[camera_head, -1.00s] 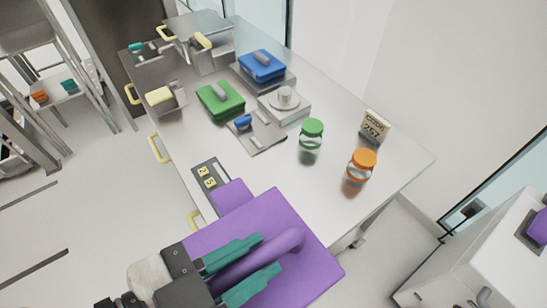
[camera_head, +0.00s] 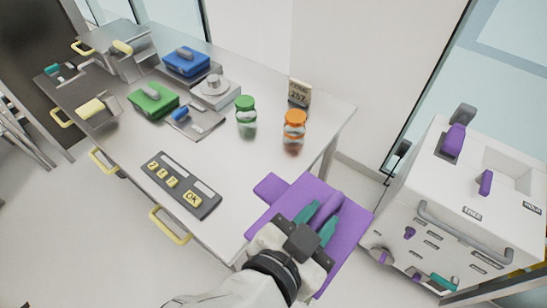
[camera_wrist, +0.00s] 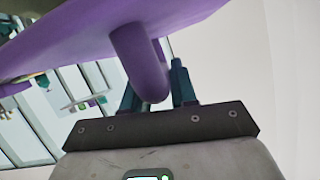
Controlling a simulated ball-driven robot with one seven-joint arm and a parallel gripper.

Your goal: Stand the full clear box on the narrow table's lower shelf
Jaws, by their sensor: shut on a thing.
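My gripper (camera_head: 322,217) is shut on the bar handle of a purple lid-like slab (camera_head: 350,238). The slab has a tab at its left corner and shows from above, over the near right edge of the steel table. In the wrist view the purple slab (camera_wrist: 75,38) spreads overhead, with its thick handle (camera_wrist: 138,60) between my teal fingers (camera_wrist: 157,85). Whether a clear box hangs below the slab is hidden. I cannot make out a narrow table with a lower shelf for certain.
The steel table (camera_head: 235,165) carries a green-lidded jar (camera_head: 246,116), an orange-lidded jar (camera_head: 294,130), a keypad (camera_head: 180,184), and green (camera_head: 153,99) and blue (camera_head: 186,62) boxes. A white cabinet (camera_head: 460,215) stands close at right. Part of a rack (camera_head: 20,140) shows at far left.

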